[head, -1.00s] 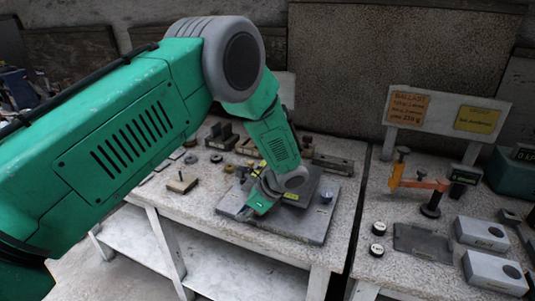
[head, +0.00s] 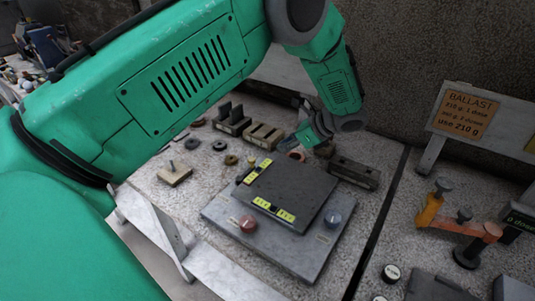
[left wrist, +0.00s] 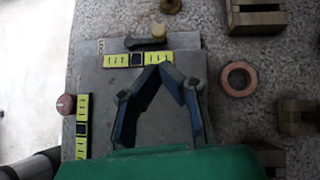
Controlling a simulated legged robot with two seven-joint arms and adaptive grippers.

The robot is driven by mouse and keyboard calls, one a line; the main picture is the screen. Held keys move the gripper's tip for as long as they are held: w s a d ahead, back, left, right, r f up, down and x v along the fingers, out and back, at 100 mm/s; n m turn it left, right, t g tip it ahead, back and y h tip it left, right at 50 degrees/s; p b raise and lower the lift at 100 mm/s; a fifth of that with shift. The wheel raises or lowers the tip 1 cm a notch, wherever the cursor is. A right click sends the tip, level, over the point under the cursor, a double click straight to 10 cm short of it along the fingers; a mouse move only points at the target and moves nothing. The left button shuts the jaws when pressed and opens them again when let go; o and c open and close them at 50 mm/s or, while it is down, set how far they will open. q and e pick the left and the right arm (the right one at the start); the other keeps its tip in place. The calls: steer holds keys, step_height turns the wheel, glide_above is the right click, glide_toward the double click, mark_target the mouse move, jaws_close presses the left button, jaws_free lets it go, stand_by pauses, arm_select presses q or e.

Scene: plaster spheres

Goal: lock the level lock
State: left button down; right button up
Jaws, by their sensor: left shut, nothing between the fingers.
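The levelling fixture is a grey base plate (head: 310,255) with a dark top plate (head: 295,185). Two yellow level vials lie along its edges, one at the front (head: 274,209) and one at the left (head: 257,170). A red knob (head: 248,223) and a grey knob (head: 333,218) sit on the base. A dark lever-like piece (left wrist: 145,43) lies beside one vial in the left wrist view; I cannot tell if it is the lock. My left gripper (head: 292,142) is beyond the fixture; its fingertips (left wrist: 165,68) meet, empty, apparently above the plate. My right gripper is out of view.
Slotted blocks (head: 263,136) and a dark block (head: 354,172) stand behind the fixture. A reddish ring (left wrist: 238,78) lies near my left gripper. A wooden block with a peg (head: 174,173) is at the left. A BALLAST sign (head: 465,113) stands on the neighbouring bench.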

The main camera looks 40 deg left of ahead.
mark_target(263, 163)
arm_select(q)
steer(key=shift+a+f, duration=0.15)
steer(key=shift+a, duration=0.15)
steer(key=shift+a+f, duration=0.2)
steer(key=p+x, duration=0.1)
steer(key=x, duration=0.7)
steer(key=shift+f+p, duration=0.1)
steer(key=shift+p, duration=0.2)
steer(key=shift+s+a+f, duration=0.15)
steer(key=shift+a+f, duration=0.25)
steer(key=shift+a, duration=0.1)
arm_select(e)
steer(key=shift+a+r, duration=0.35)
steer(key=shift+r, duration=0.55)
arm_select(q)
steer(key=shift+d+r, duration=0.1)
steer(key=shift+d, duration=0.15)
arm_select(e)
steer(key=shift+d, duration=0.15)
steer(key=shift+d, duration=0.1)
